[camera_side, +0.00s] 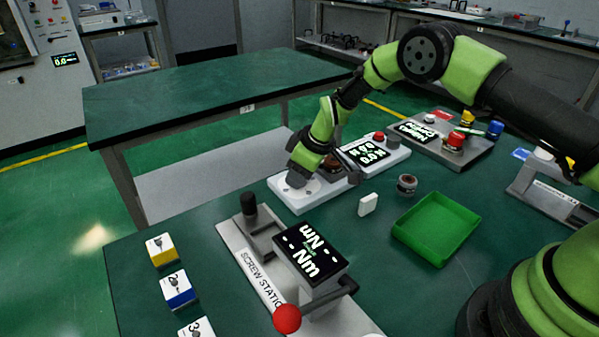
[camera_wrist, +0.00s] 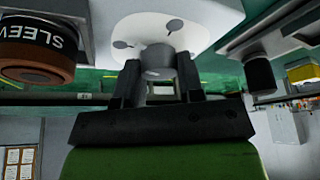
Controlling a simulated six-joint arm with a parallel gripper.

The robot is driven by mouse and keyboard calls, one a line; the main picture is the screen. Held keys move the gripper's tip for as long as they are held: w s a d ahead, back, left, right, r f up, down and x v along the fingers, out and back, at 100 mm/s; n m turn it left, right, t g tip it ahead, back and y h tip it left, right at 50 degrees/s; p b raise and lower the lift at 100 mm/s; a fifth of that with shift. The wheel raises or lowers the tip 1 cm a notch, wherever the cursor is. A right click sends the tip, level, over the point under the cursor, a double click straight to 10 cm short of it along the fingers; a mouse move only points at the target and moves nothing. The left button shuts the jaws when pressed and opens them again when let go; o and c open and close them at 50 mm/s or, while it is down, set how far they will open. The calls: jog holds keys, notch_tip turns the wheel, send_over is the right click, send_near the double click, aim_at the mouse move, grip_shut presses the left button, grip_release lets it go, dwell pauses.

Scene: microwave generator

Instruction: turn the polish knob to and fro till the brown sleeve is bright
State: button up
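The polish knob (camera_wrist: 158,62) is a pale grey stub on a round white plate, which shows in the side view (camera_side: 300,190) at the left end of a white station. In the wrist view my gripper (camera_wrist: 159,72) has one dark finger on each side of the knob, with no clear gap. In the side view my gripper (camera_side: 297,178) is low over the plate and hides the knob. The brown sleeve (camera_wrist: 36,72) sits under a part lettered "SLEEV"; it also shows in the side view (camera_side: 331,164), partly behind my wrist. Its brightness is hard to judge.
The station's lit display (camera_side: 369,153) and red button (camera_side: 379,136) stand to the right. In front are the screw station (camera_side: 262,262), a white block (camera_side: 368,204), a small round jar (camera_side: 407,184) and a green tray (camera_side: 400,228). Numbered boxes (camera_side: 161,250) line the left edge.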

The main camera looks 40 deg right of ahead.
jog(key=shift+m, duration=0.3)
jog(key=m+h, duration=0.1)
jog(key=m, duration=0.2)
jog(key=m+h, duration=0.1)
jog(key=m, duration=0.2)
jog(key=shift+a+t+h, duration=0.1)
jog(key=shift+t+h, duration=0.2)
jog(key=m+h, duration=0.2)
jog(key=m, duration=0.4)
jog(key=shift+g, duration=0.4)
jog(key=o, duration=0.9)
jog(key=v, duration=1)
jog(key=shift+a, duration=0.1)
